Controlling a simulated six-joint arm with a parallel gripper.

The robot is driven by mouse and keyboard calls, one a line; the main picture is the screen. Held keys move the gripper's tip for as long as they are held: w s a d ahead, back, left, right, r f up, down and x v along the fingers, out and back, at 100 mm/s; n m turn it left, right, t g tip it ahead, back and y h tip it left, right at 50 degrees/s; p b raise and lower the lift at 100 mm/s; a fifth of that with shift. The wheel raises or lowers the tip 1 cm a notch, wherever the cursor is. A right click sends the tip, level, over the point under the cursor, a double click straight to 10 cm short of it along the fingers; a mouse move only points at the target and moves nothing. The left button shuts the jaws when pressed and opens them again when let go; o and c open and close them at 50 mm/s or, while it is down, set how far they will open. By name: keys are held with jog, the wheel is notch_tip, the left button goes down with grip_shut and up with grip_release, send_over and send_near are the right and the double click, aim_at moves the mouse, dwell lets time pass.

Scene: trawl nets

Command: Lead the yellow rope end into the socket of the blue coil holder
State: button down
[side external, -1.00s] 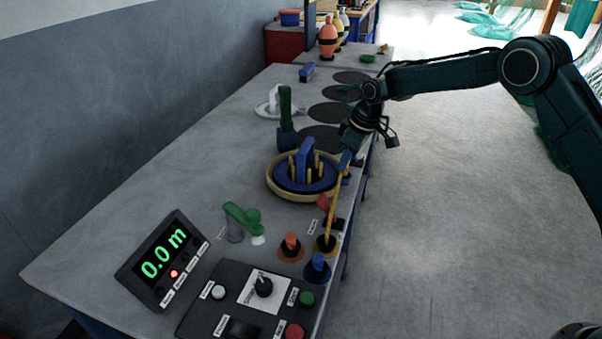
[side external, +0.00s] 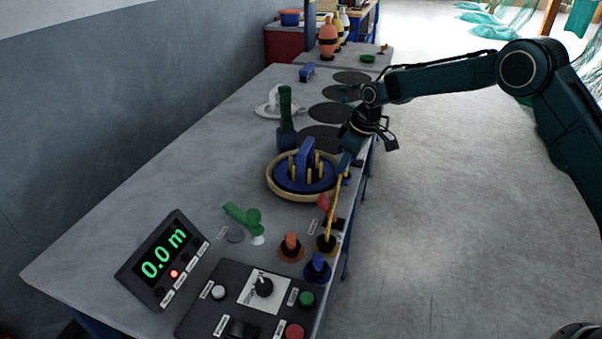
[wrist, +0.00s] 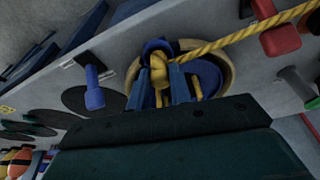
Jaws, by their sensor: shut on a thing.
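The blue coil holder (side external: 306,160) stands upright in a round tan-rimmed tray on the bench, with yellow pegs around it. My gripper (side external: 345,165) is just to its right in the side view. In the wrist view my gripper (wrist: 167,88) is shut on the yellow rope end (wrist: 159,73). A dark blue round opening (wrist: 156,46), apparently the holder's socket, shows right behind the rope end. I cannot tell whether the rope end touches it or is inside.
A green post in a blue base (side external: 286,125) stands behind the tray. A red knob (side external: 323,202) sits close beside the rope. Orange (side external: 290,242) and blue (side external: 317,263) knobs, a green lever (side external: 241,216) and a control panel (side external: 225,298) lie nearer. The display (side external: 163,258) reads 0.0 m.

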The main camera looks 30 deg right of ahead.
jog(key=shift+f, duration=0.45)
jog(key=c, duration=1.2)
grip_release()
jog(key=v, duration=1.3)
jog(key=shift+s+d+r, duration=0.15)
jog(key=shift+s+r, duration=0.05)
jog(key=shift+r, duration=0.15)
jog(key=shift+r, duration=0.1)
